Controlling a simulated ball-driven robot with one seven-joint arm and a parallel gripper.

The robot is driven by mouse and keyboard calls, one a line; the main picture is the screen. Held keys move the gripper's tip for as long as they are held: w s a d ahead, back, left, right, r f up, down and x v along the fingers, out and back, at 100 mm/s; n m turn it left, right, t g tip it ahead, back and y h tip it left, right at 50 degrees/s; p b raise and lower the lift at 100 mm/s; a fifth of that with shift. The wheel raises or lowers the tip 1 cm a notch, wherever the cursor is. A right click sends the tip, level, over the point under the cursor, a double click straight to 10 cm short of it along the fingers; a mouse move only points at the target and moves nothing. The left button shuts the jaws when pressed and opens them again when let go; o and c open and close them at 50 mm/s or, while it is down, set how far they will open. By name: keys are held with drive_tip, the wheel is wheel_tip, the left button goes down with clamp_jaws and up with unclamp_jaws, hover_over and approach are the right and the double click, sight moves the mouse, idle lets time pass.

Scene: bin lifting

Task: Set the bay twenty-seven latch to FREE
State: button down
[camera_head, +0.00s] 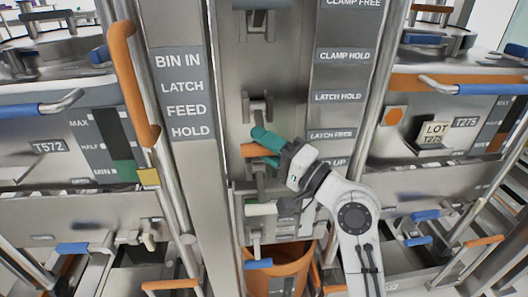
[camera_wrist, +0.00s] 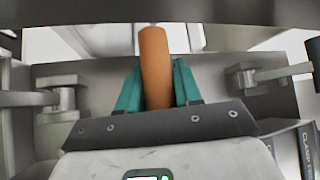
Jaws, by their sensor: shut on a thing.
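My gripper (camera_head: 266,149) is at the middle of the central metal column, with its teal fingers shut on an orange handle (camera_head: 254,150). In the wrist view my gripper (camera_wrist: 158,88) has a teal finger on each side of the orange handle (camera_wrist: 155,60), which stands up between them. The label LATCH FREE (camera_head: 332,134) is to the right, a little above the handle's height. The label LATCH HOLD (camera_head: 338,97) is higher up. No number twenty-seven is readable. My gripper hides part of the handle's mount.
A grey bracket (camera_head: 258,107) sits above the handle, and a pale handle (camera_head: 261,208) sits below it. A long orange grab bar (camera_head: 133,85) runs at the left. An orange bin (camera_head: 290,270) stands low at the centre. Bins with blue-gripped handles flank both sides.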

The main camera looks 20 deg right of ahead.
drive_tip(key=shift+w+d+f, duration=0.1)
drive_tip(key=shift+w+f, duration=0.1)
drive_tip(key=shift+f, duration=0.2)
drive_tip(key=c, duration=0.8)
unclamp_jaws()
drive_tip(key=shift+c, duration=0.2)
drive_tip(key=b+v, duration=0.1)
drive_tip(key=v, duration=0.9)
drive_tip(key=shift+s+b, duration=0.4)
drive_tip(key=shift+d+f, duration=0.1)
drive_tip(key=shift+d, duration=0.05)
